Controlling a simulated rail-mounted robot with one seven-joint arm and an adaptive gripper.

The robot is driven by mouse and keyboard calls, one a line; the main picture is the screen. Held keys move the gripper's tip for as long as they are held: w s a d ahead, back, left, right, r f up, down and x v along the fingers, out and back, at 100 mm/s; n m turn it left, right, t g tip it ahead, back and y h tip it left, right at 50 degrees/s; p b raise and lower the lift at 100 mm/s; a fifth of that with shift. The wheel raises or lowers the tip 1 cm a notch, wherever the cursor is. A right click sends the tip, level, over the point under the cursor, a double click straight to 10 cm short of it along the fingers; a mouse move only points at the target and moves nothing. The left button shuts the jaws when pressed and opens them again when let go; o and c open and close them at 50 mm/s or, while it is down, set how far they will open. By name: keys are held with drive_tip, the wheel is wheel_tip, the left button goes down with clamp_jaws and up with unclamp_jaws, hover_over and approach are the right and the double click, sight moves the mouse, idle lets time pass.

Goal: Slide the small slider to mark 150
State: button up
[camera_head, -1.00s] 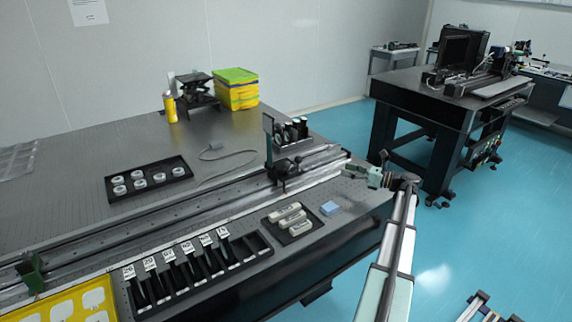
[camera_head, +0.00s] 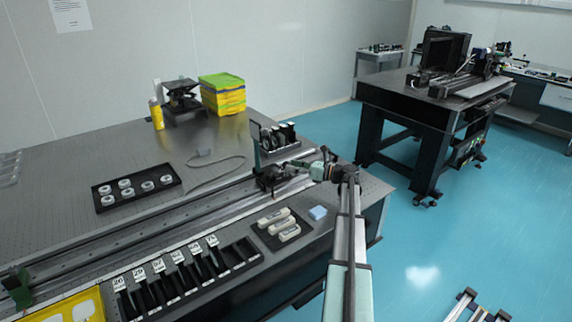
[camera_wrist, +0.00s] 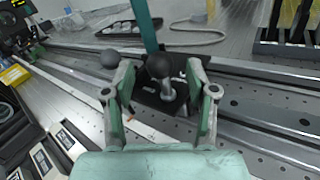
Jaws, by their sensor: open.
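A small black slider (camera_head: 268,183) sits on the long rail (camera_head: 165,217), near its right end, beside an upright green plate (camera_head: 255,148). In the wrist view, the slider (camera_wrist: 152,98) has a round black knob on a short metal stem, and a second dark knob stands to its left. My gripper (camera_head: 288,167) is at the slider's right side. In the wrist view, my gripper (camera_wrist: 160,72) is open, with one green-padded finger on each side of the stemmed knob. I cannot tell whether either finger touches it. The scale numbers are too small to read.
A green-ended carriage (camera_head: 17,288) stands at the rail's far left. In front of the rail are a black slotted rack (camera_head: 190,280) and a tray of white blocks (camera_head: 280,226). Behind it are a tray of white discs (camera_head: 137,188) and a holder of dark optics (camera_head: 282,137).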

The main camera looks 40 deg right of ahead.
drive_tip(key=shift+x, duration=1.65)
clamp_jaws()
drive_tip(key=shift+s+a, duration=0.1)
